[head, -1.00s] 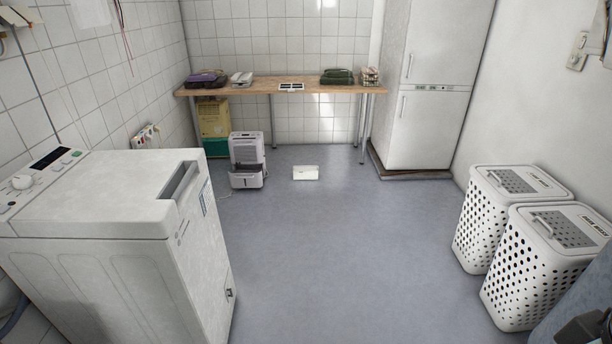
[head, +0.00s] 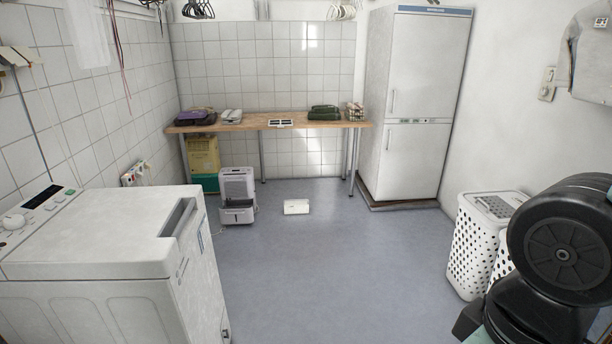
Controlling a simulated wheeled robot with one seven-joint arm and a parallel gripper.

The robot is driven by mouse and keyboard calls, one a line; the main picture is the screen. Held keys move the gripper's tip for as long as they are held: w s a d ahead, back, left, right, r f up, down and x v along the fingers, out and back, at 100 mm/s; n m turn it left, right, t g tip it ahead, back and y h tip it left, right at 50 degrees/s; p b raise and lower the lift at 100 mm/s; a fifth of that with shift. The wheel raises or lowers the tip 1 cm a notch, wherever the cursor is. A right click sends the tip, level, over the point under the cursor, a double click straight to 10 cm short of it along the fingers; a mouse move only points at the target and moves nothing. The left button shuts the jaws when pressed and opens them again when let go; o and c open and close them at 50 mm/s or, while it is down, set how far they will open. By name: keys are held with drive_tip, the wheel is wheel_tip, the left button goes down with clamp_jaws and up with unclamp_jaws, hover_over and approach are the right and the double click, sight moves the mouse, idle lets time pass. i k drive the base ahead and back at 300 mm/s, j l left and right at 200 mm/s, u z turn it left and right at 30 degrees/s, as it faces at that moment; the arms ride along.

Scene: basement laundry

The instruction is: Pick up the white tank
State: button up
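A small white box-shaped tank (head: 297,207) lies on the blue-grey floor in front of the table, a little right of the grey-white dehumidifier (head: 238,190). The dehumidifier stands upright, with a dark gap across its middle and a tray-like lower part. The tank is apart from it, with bare floor around. My arm shows large at the lower right, far from the tank. My gripper cannot be made out in this view.
A wooden table (head: 245,127) with several small items stands at the back wall, a yellow-green box (head: 203,160) under it. A fridge (head: 412,110) stands back right, white laundry baskets (head: 478,245) right, a washing machine (head: 95,240) front left. The middle floor is clear.

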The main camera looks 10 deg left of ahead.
sight(292, 207)
drive_tip(key=i+j, duration=0.1)
drive_tip(key=i, duration=4.8)
drive_tip(key=l, duration=0.1)
